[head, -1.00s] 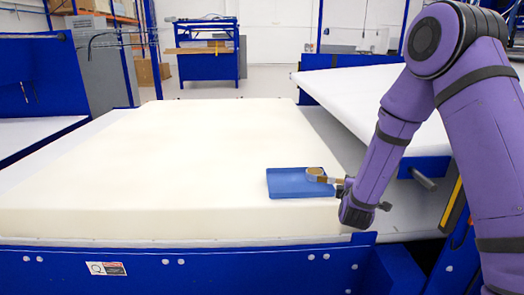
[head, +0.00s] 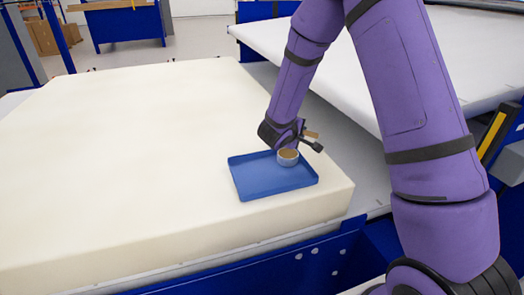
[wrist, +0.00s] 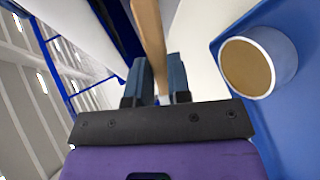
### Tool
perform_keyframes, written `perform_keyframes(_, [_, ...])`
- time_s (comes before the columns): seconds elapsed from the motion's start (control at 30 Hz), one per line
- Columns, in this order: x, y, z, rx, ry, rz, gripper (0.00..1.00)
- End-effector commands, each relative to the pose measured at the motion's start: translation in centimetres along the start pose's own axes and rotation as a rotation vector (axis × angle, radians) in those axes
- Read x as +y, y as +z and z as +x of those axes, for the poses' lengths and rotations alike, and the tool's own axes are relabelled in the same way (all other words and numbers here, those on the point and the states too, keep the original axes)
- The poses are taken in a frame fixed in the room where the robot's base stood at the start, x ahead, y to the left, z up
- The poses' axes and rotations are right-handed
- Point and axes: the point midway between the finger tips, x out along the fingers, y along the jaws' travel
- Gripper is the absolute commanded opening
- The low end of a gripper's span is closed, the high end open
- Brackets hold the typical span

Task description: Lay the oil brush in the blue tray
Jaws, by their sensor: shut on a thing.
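The blue tray (head: 255,180) lies flat on the cream foam block near its front right corner. A round white pot with a brown top (head: 288,157) stands in the tray at its far right part; it also shows in the wrist view (wrist: 250,65). My gripper (head: 303,139) is above the tray's far right edge, right by the pot. In the wrist view my gripper (wrist: 158,75) is shut on the wooden handle of the oil brush (wrist: 149,32). A small tan part of the brush (head: 311,134) shows beside the gripper in the head view. The bristles cannot be made out.
The foam block (head: 130,150) fills the left and middle, with wide free room on top. A white-topped table (head: 380,50) stands behind my arm at the right. A blue frame (head: 310,255) runs along the front.

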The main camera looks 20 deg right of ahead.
Motion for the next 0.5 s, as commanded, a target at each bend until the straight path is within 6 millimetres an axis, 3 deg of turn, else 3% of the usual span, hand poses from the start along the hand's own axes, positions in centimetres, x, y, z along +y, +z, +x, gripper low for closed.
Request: perform_keyframes(0.5, [-2.4,4.1,-2.0,-0.577,-0.369,0.423,0.0])
